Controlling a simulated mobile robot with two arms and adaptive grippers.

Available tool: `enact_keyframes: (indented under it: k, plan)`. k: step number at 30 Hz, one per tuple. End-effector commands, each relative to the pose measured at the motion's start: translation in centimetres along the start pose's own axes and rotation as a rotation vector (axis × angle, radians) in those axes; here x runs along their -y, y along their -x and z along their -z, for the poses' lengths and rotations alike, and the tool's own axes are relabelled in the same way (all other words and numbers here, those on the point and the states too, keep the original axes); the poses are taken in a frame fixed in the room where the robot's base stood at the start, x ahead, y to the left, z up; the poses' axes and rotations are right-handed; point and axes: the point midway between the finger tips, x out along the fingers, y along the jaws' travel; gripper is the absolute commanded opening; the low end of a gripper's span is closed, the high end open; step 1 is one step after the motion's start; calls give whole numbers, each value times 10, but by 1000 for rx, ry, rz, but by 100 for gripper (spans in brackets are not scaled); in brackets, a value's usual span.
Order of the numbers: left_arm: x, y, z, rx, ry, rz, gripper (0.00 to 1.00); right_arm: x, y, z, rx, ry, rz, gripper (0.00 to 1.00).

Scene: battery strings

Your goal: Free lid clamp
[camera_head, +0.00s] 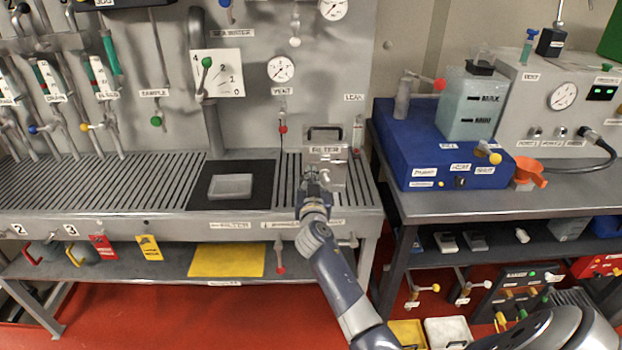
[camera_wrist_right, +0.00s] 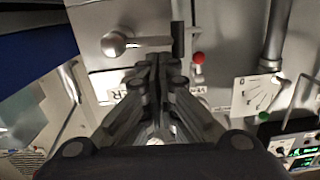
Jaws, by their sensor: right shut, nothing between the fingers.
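The grey filter box (camera_head: 325,151), with a FILTER label and a dark handle (camera_head: 324,133) on top, stands at the right end of the slatted bench. My right gripper (camera_head: 318,176) is in front of its face and hides part of it. In the right wrist view the fingers (camera_wrist_right: 155,62) are shut and empty. Just beyond the tips is a metal bar with a round knob (camera_wrist_right: 114,44) at its left end and a dark piece (camera_wrist_right: 178,40) at its right. It looks like the lid clamp; whether the fingers touch it I cannot tell. My left gripper is out of view.
A red-knobbed valve (camera_head: 283,129) is on the wall close left of the box. A blue unit (camera_head: 440,150) stands on the right bench. A gap separates the benches.

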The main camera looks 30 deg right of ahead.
Motion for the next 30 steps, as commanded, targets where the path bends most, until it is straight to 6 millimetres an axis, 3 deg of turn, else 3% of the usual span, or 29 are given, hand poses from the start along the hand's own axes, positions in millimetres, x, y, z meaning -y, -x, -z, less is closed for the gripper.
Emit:
enact_keyframes:
  k: [9,18,30]
  plan:
    - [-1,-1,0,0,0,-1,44,0,0,-1,0,1,0,0]
    - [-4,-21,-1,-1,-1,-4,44,2,-2,-14,0,73,-4,0]
    - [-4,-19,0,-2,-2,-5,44,2,-2,-15,7,84,-5,0]
